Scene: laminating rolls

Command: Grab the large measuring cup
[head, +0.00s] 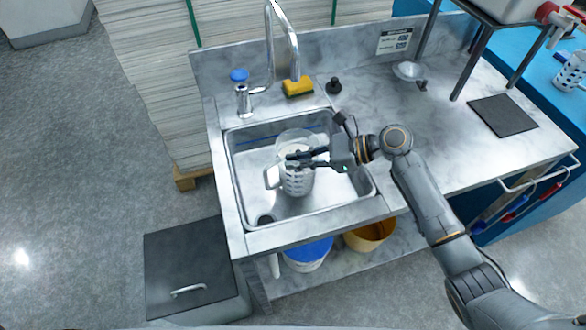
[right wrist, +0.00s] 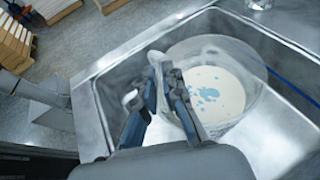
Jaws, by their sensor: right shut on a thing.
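The large measuring cup (head: 297,183) is a clear jug with white markings and a handle on its left side. It is in the metal sink, roughly upright. My right gripper (head: 290,158) reaches over the cup from the right and is shut on it near the handle side of the rim; I cannot tell the exact part held. In the right wrist view, the cup (right wrist: 250,98) shows a pale content with blue patches, and my right gripper's fingers (right wrist: 160,65) are at its left edge. My left gripper is not in view.
The sink (head: 240,190) has raised walls around the cup. A tap (head: 290,50), a yellow sponge (head: 298,87) and a small black object (head: 333,85) stand behind it. A metal rack (head: 470,55) is at right. The counter (head: 440,135) right of the sink is mostly clear.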

